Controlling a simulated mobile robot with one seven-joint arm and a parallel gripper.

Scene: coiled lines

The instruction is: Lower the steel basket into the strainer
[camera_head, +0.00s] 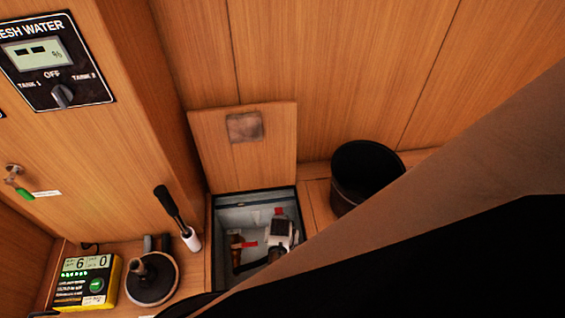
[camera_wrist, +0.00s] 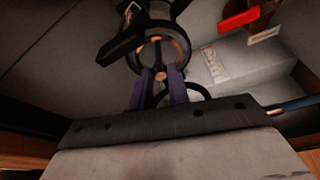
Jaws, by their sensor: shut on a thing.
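My gripper (camera_wrist: 161,80) has its two purple fingers close together around a small brownish piece in the wrist view. This seems to be the top of the steel basket, but the fingers hide most of it. Just beyond the fingertips is a round dark opening with a brownish rim, apparently the strainer (camera_wrist: 145,57), with black parts on its left and above. I cannot tell how deep the basket sits in it. In the head view the open floor locker (camera_head: 232,215) holds the fittings, and my arm covers its lower right.
A red handle (camera_wrist: 238,20) is at the upper right in the wrist view. The locker's wooden lid (camera_head: 215,150) stands open. A black bucket (camera_head: 362,185) is right of it. Left are a black disc with a knob (camera_head: 150,286), a yellow meter (camera_head: 87,283) and a black-handled tool (camera_head: 170,206).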

